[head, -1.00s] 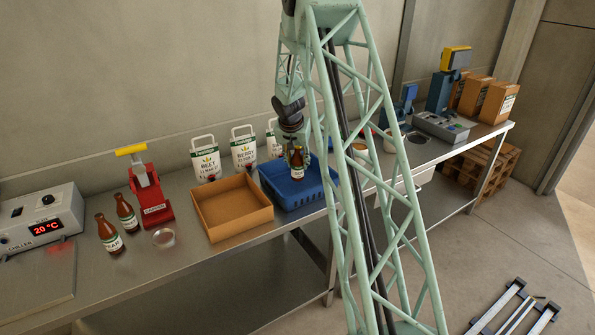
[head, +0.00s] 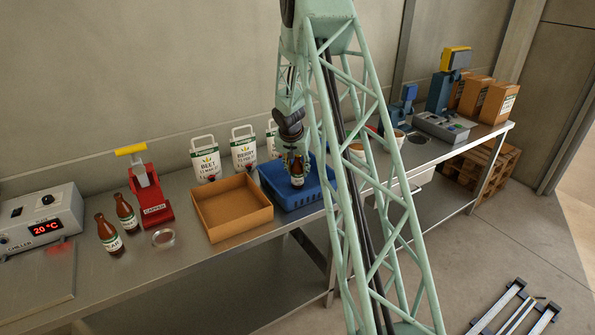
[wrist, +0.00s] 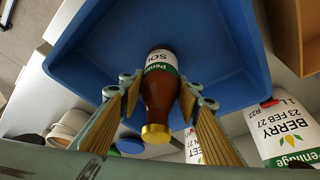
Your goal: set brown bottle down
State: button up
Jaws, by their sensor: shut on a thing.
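My gripper (head: 296,155) is shut on a brown bottle (head: 297,179), over the blue crate (head: 270,190). In the wrist view the two fingers of my gripper (wrist: 160,96) press on either side of the brown bottle (wrist: 159,88). Its gold cap points toward the camera, and its white and green label faces up the picture. The blue crate (wrist: 225,50) surrounds the bottle there, and no other bottle shows in it. The bottle looks upright in the head view. I cannot tell whether its base touches the crate floor.
A cardboard tray (head: 232,230) stands left of the crate. Two brown bottles (head: 108,234) stand beside a red capper (head: 151,198) and a small clear dish (head: 163,238). Several white juice pouches (head: 206,158) stand behind the crate. My green lattice arm hides part of the bench.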

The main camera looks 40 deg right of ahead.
jog(key=shift+f, duration=0.1)
jog(key=o, duration=1.2)
jog(key=shift+a+r, duration=0.1)
jog(key=shift+r, duration=0.45)
jog(key=v, duration=1.1)
jog(key=shift+s, duration=0.15)
